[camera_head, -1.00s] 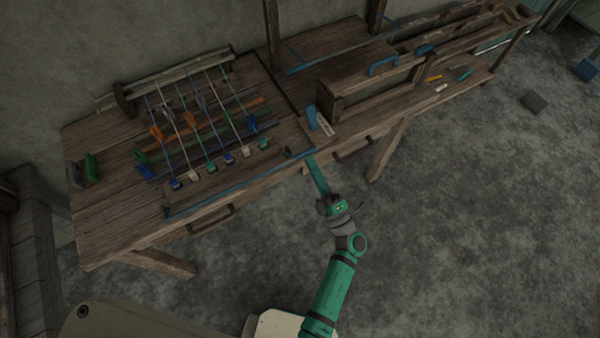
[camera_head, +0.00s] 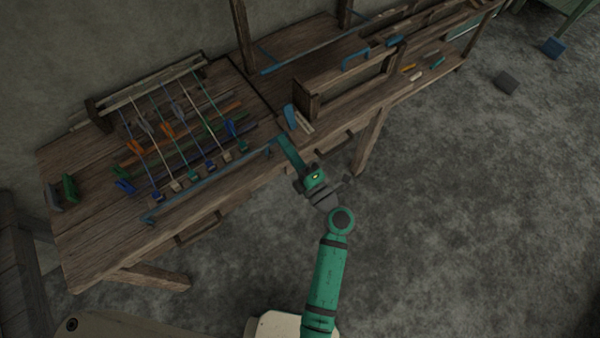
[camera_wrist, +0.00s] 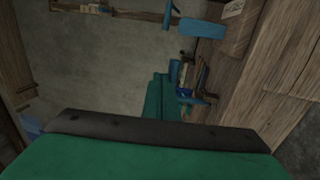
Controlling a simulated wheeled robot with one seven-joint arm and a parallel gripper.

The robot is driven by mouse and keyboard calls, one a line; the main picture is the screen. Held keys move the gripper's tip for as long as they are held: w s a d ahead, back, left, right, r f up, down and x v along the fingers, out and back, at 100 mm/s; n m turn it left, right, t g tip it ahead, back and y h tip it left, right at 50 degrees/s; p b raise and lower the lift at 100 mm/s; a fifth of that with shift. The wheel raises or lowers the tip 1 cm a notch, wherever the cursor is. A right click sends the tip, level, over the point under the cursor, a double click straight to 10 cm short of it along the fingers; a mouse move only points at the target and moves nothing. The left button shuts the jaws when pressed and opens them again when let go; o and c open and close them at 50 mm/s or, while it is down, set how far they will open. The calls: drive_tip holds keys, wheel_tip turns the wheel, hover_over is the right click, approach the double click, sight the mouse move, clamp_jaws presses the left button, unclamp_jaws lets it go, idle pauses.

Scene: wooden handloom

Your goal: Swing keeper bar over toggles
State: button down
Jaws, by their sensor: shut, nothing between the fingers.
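The keeper bar (camera_head: 205,182) is a thin blue bar along the front edge of the loom table, just in front of the toggles. The toggles (camera_head: 192,176) are several small blue, cream and teal blocks in a row at the cord ends. My gripper (camera_head: 282,142) is shut and empty at the bar's right end. It looks to be touching the bar there, but the exact contact is hidden. In the wrist view my green gripper (camera_wrist: 163,98) covers the middle, and the bar cannot be made out clearly.
A blue block (camera_head: 290,117) stands to the right of my gripper. It seems to show in the wrist view (camera_wrist: 202,28). A wooden box frame with a blue handle (camera_head: 355,60) stands farther right. Green and grey pieces (camera_head: 69,188) sit at the left. The floor in front is clear.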

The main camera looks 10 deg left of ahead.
drive_tip(key=shift+r+x, duration=0.15)
drive_tip(key=shift+x, duration=0.8)
drive_tip(key=shift+r+x, duration=0.2)
drive_tip(key=shift+x, duration=0.7)
drive_tip(key=s+d+r, duration=0.3)
drive_tip(key=s+d, duration=0.6)
drive_tip(key=d, duration=0.1)
drive_tip(key=shift+s, duration=0.2)
drive_tip(key=shift+r, duration=0.15)
drive_tip(key=shift+s+a, duration=0.15)
